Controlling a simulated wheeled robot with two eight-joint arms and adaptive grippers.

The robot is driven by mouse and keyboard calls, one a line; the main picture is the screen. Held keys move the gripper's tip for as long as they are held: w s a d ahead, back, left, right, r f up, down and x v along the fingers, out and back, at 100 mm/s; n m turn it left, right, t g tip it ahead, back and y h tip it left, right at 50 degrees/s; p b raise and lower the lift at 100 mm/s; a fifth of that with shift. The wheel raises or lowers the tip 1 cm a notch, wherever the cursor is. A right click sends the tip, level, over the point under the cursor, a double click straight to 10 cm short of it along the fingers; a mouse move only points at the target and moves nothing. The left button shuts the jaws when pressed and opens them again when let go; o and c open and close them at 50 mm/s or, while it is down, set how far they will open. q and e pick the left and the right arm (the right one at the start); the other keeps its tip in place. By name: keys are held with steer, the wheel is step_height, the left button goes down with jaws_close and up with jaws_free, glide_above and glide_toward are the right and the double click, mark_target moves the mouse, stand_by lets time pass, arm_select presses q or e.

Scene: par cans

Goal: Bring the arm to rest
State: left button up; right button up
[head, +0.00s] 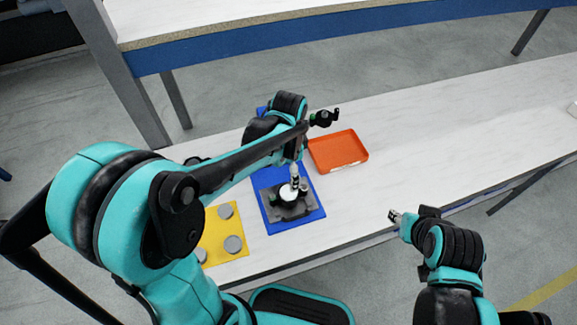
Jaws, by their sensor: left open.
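My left arm reaches in from the left and over the table. My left gripper (295,183) is small in the picture and points down, over or close to a white round piece (287,194). The white piece sits on a dark grey fixture (291,210) on a blue mat (314,214). The gripper is open; I cannot tell whether it touches the white piece. My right gripper (396,216) is at the lower right, off the table's front edge and apart from the parts; its fingers are too small to read.
A yellow mat (237,252) with grey discs (233,244) lies left of the blue mat. An orange tray (338,151) stands behind it to the right. The white table (430,130) is mostly clear on the right. A blue-edged bench (250,47) stands behind.

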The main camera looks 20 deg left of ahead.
arm_select(q)
steer(key=shift+r, duration=1.4)
steer(key=s+a+r+n+t, duration=0.2)
steer(key=s+n+t, duration=0.1)
steer(key=s+n, duration=0.2)
steer(key=s+a+r+n+t, duration=0.2)
steer(key=s+n+t, duration=0.2)
steer(key=s+n, duration=0.1)
steer(key=shift+a+r+n, duration=0.35)
steer(key=shift+r+n, duration=0.05)
steer(key=shift+n, duration=0.2)
steer(key=shift+s, duration=0.1)
